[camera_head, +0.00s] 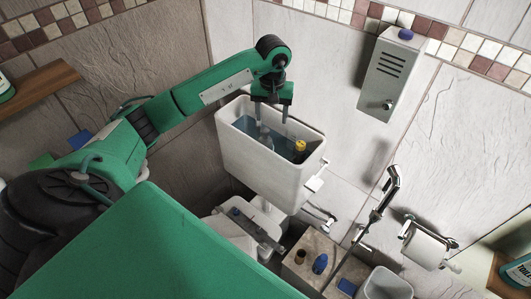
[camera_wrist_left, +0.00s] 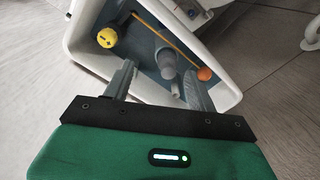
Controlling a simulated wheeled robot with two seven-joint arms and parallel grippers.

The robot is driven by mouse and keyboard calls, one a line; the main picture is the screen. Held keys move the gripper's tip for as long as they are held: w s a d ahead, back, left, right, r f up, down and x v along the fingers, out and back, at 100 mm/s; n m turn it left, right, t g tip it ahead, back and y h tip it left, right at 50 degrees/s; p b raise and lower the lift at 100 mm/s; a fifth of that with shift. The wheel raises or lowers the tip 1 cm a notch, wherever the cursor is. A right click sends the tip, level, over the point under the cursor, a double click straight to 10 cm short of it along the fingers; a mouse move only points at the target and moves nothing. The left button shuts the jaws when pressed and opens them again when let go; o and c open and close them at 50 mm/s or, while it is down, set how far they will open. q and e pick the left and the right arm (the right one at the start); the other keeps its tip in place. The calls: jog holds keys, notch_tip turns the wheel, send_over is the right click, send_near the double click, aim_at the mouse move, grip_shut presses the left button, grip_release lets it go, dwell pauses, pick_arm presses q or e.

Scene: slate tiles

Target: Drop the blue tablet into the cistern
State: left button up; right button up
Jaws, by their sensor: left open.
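The open white cistern (camera_head: 265,168) hangs in the corner of the walls, with bluish water inside. My left gripper (camera_head: 271,112) is above its opening, fingers pointing down, open and empty. In the left wrist view the open fingers (camera_wrist_left: 157,82) stand apart over the cistern's near side. Several small blue things could be the blue tablet: a rounded one (camera_head: 406,34) on top of the wall box, an oval one (camera_head: 320,263) and a flat one (camera_head: 346,287) on the lower ledge. I cannot tell which is the tablet. No tablet shows inside the cistern. My right gripper is out of view.
A yellow-capped part (camera_head: 300,147), a grey valve (camera_wrist_left: 166,62) and an orange ball (camera_wrist_left: 204,73) on a rod occupy the cistern. A grey wall box (camera_head: 390,75), a hand shower (camera_head: 391,181) and a paper roll (camera_head: 424,249) are to the right. A wooden shelf (camera_head: 38,88) is at left.

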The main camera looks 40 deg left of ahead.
pick_arm(q)
notch_tip(320, 180, up, 7)
jog(key=b, duration=0.1)
jog(key=shift+f, duration=0.1)
dwell(0.5)
